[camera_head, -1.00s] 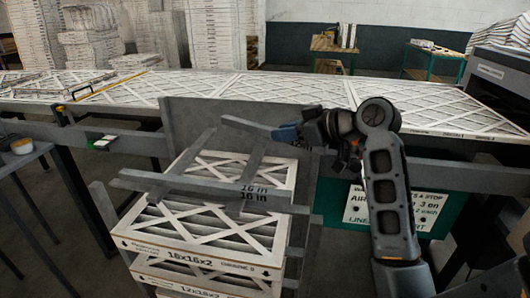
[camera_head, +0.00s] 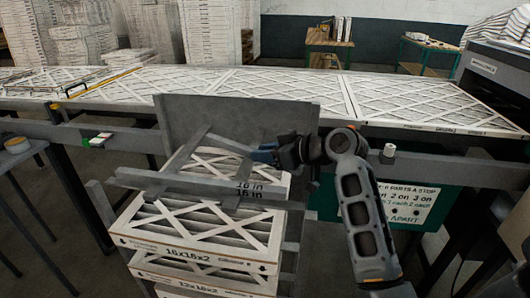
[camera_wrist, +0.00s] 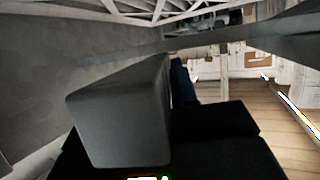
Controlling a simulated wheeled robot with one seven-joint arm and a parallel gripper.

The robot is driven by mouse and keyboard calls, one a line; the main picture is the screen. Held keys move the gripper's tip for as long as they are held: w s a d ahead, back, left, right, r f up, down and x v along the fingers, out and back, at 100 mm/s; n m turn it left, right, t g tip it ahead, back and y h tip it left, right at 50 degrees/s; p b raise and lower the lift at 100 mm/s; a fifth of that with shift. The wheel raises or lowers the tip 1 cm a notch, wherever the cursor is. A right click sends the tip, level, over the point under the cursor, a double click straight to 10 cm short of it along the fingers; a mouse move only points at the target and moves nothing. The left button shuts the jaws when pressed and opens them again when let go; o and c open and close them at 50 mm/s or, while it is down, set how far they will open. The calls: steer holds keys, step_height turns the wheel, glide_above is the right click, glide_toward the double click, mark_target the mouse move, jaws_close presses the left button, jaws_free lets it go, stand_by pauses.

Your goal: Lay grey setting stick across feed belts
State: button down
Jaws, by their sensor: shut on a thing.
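My gripper (camera_head: 262,154), with blue fingers, is shut on a grey stick (camera_head: 228,145) above the back of the filter stack. The stick points left from the fingers. In the wrist view, a large grey block-like end (camera_wrist: 120,112), apparently the held stick, fills the near middle, beside the dark gripper parts (camera_wrist: 215,125). Behind runs a long conveyor of white-framed filters with a grey front edge (camera_head: 420,157); I take it for the feed belts, but cannot make out separate belts. The stick is in front of it, not lying across it.
A stack of boxed filters (camera_head: 195,240) stands below my gripper, with grey bars (camera_head: 160,180) over its top. A grey upright panel (camera_head: 240,118) stands behind it. A small table (camera_head: 12,155) is at left.

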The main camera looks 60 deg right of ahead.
steer(key=c, duration=0.9)
jaws_free()
steer(key=shift+f, duration=0.1)
